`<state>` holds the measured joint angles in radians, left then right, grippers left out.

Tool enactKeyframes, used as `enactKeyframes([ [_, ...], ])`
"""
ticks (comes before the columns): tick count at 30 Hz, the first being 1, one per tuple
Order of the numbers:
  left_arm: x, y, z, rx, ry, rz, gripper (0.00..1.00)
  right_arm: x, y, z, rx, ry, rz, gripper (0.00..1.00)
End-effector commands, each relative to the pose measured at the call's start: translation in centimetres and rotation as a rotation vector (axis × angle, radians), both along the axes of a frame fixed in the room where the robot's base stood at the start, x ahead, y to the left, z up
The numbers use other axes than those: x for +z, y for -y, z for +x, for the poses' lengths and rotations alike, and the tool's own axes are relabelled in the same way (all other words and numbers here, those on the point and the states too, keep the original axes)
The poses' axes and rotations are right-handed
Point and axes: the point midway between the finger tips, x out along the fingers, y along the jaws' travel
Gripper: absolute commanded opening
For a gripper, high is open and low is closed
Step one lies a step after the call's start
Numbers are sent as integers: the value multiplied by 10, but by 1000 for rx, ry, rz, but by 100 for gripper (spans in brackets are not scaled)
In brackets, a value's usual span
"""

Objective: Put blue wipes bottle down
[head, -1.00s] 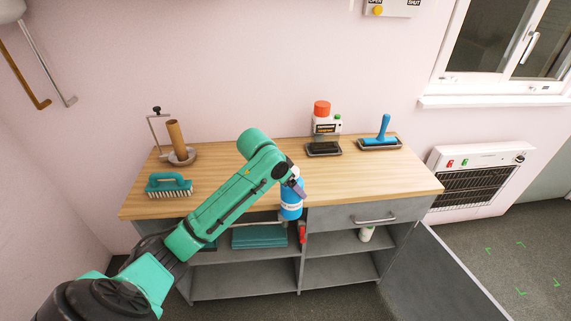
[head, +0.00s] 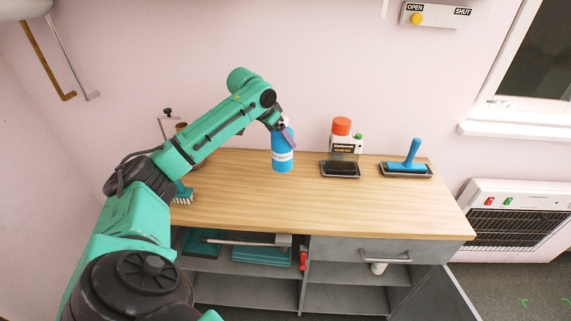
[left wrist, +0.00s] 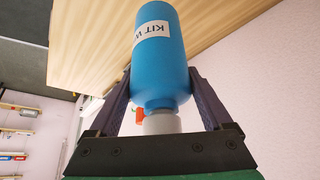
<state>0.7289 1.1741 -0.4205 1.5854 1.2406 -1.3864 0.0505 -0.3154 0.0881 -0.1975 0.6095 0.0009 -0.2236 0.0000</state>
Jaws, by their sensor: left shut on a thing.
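The blue wipes bottle (head: 283,158) has a white label and appears upright over the wooden worktop (head: 330,205), in its middle back part. My left gripper (head: 279,122) is shut on its upper part. In the left wrist view the gripper's two fingers (left wrist: 162,100) close on either side of the neck and shoulder of the bottle (left wrist: 160,70). I cannot tell whether the bottle's base touches the worktop. My right gripper is not in view.
A brush (head: 183,194) is partly hidden by my left arm. The front worktop is clear.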

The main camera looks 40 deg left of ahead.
Motion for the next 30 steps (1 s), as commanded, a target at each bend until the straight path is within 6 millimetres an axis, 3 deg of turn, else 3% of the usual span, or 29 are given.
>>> enactKeyframes([
  [1,-16,1,-1,-2,-7,1,4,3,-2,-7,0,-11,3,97],
  [5,-44,1,1,-2,0,-1,4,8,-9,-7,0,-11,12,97],
  [12,-87,1,1,-1,-1,-2,4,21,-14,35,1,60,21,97],
  [23,-98,2,2,-3,3,-1,4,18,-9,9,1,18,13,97],
  [24,-99,2,2,-3,1,-1,99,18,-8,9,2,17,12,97],
  [30,-98,2,2,-3,1,-1,100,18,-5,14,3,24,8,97],
])
